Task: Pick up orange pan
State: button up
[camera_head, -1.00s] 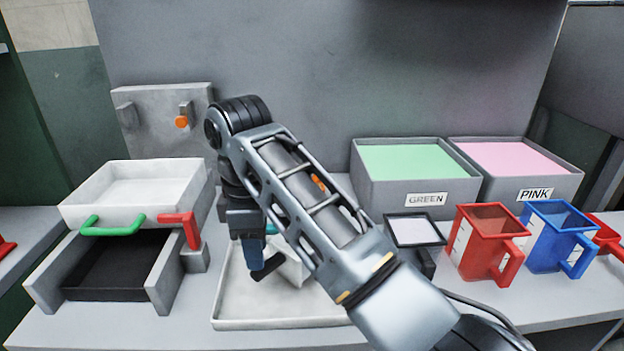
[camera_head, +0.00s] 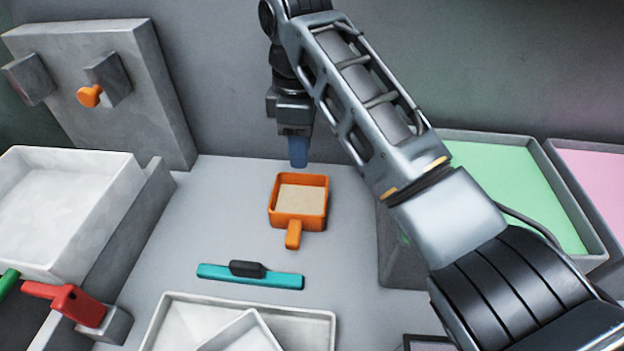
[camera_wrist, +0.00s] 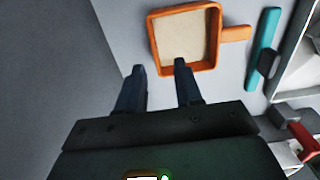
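The orange pan (camera_head: 298,222) sits on the grey worktop, a small square pan with a beige inside and a short handle (camera_head: 293,236) toward the front. It also shows in the wrist view (camera_wrist: 214,53), with its handle pointing right. My gripper (camera_head: 299,163) is above and behind the pan in the head view, fingers pointing down. In the wrist view (camera_wrist: 159,68) its two dark blue fingers are apart with nothing between them, and the tips lie near the pan's side edge. I cannot tell their exact height above the worktop.
A teal bar with a black grip (camera_head: 250,276) lies in front of the pan. A white tray (camera_head: 325,325) is at the front. A green-filled bin (camera_head: 585,262) is right.

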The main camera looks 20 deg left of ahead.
aim_at(303, 174)
jog(key=shift+w+f, duration=0.35)
jog(key=shift+f, duration=0.15)
jog(key=shift+f+p, duration=0.5)
jog(key=shift+f, duration=2.9)
grip_shut()
